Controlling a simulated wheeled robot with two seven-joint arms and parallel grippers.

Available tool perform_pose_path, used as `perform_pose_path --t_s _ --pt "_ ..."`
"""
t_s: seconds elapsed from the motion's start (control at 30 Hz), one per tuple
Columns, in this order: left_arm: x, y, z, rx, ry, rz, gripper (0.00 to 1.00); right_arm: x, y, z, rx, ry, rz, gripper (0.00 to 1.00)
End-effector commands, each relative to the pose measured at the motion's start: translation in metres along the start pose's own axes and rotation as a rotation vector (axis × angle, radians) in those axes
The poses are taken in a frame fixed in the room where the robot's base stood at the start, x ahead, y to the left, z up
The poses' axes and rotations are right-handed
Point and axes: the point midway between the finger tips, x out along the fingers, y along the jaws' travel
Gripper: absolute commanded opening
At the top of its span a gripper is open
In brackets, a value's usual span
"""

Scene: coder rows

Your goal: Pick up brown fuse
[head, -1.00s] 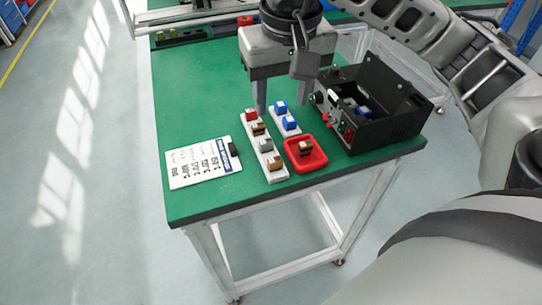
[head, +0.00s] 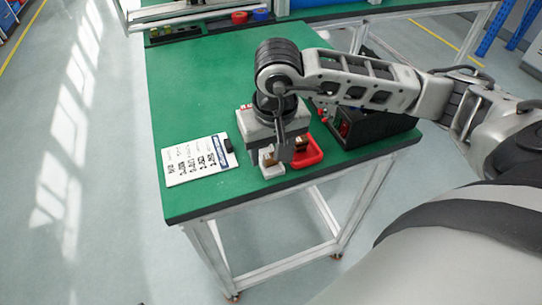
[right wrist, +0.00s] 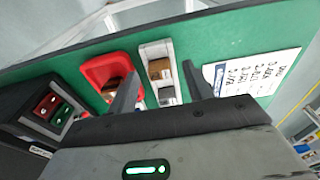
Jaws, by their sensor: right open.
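My right gripper (head: 269,152) is open over the front end of a white fuse rack (head: 272,172). In the right wrist view its fingers (right wrist: 159,74) are on either side of the rack (right wrist: 158,48), apart from each other. A brown fuse (right wrist: 160,69) sits in the rack between them, with a grey fuse (right wrist: 166,93) beside it. Another brown fuse (right wrist: 114,86) lies in a red tray (right wrist: 97,70), just outside one finger; the tray also shows in the head view (head: 312,153). The gripper hides most of the rack in the head view. My left gripper is not in view.
A black box with switches (head: 375,130) stands right of the tray, partly behind my right arm. A printed white sheet (head: 192,160) with a dark clip lies left of the rack. The green table's far left part is clear.

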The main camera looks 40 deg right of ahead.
Motion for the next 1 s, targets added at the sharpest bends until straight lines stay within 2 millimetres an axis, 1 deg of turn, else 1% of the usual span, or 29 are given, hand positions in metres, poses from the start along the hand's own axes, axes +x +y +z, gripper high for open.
perform_pose_path --t_s 0.07,0.27,0.3,0.37,0.4,0.43,0.47,0.8,0.93,1.0 --pt "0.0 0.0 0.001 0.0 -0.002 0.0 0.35 0.004 0.0 0.0 -0.001 -0.001 -0.001 0.51" --pt "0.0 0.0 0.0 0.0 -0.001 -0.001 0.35 0.004 0.0 0.0 -0.001 0.0 -0.001 0.51" --pt "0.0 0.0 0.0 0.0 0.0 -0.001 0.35 0.004 0.0 0.0 -0.001 0.0 -0.001 0.4" --pt "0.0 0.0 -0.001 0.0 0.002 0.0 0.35 0.004 0.0 0.0 0.0 0.0 -0.001 0.23" --pt "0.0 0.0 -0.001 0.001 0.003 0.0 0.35 0.004 0.0 0.0 0.0 0.0 -0.001 0.12" --pt "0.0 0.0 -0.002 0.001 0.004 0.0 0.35 0.004 0.0 0.0 0.0 0.0 -0.001 0.04" --pt "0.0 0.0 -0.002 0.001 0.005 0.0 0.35 0.004 0.0 0.0 0.0 0.0 -0.001 0.01" --pt "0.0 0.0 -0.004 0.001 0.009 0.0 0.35 0.001 0.0 -0.001 0.0 0.001 -0.001 0.01" --pt "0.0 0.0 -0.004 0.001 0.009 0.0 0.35 -0.008 0.0 -0.003 0.001 0.004 -0.001 0.01" --pt "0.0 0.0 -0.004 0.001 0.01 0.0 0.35 -0.017 0.0 -0.004 0.002 0.006 -0.003 0.01"
